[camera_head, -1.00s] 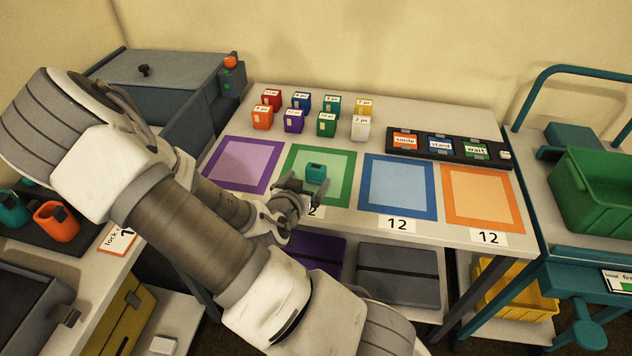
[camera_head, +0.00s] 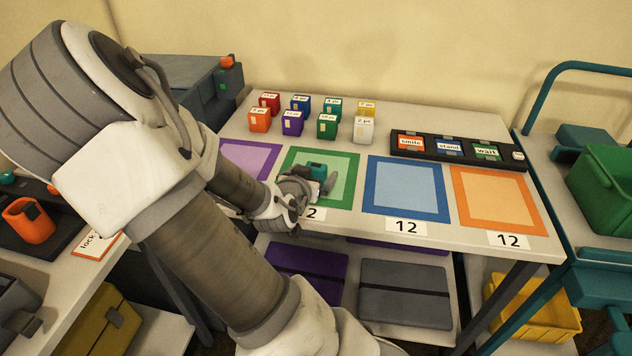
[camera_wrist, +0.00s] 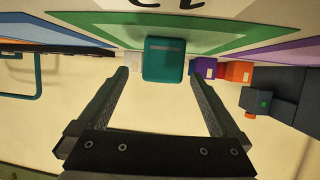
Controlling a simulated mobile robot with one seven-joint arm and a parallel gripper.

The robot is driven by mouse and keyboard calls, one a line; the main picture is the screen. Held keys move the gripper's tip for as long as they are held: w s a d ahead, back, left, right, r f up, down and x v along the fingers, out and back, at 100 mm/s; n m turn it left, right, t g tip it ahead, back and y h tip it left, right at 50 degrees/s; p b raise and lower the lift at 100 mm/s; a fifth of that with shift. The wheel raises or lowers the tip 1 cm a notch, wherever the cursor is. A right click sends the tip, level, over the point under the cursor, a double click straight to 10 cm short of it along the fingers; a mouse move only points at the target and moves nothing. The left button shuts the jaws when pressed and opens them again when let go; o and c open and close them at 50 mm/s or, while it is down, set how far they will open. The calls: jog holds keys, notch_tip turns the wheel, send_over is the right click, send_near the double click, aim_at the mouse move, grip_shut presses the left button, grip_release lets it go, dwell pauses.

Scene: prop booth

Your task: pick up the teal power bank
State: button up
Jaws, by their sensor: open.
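The teal power bank (camera_head: 317,170) stands on the green-bordered mat (camera_head: 345,164) on the table. In the wrist view the teal power bank (camera_wrist: 163,60) is a rounded block at the top centre, between and just beyond my fingertips. My gripper (camera_wrist: 158,80) is open, with one finger on each side of the power bank and nothing held. In the head view my gripper (camera_head: 308,187) is beside the power bank and partly hides it. I cannot tell whether a finger touches it.
Several small coloured boxes (camera_head: 327,126) stand behind the mats. A dark tray (camera_head: 450,150) with labelled cards lies at the back right. A blue-bordered mat (camera_head: 405,188) and an orange-bordered mat (camera_head: 500,198) are bare to the right.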

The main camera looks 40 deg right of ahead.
aim_at(318, 164)
jog(key=shift+r+b+x, duration=0.2)
jog(key=shift+b+x, duration=0.85)
jog(key=shift+x, duration=2.1)
jog(key=shift+w, duration=0.2)
jog(key=shift+a, duration=0.1)
grip_shut()
jog(key=shift+r, duration=0.15)
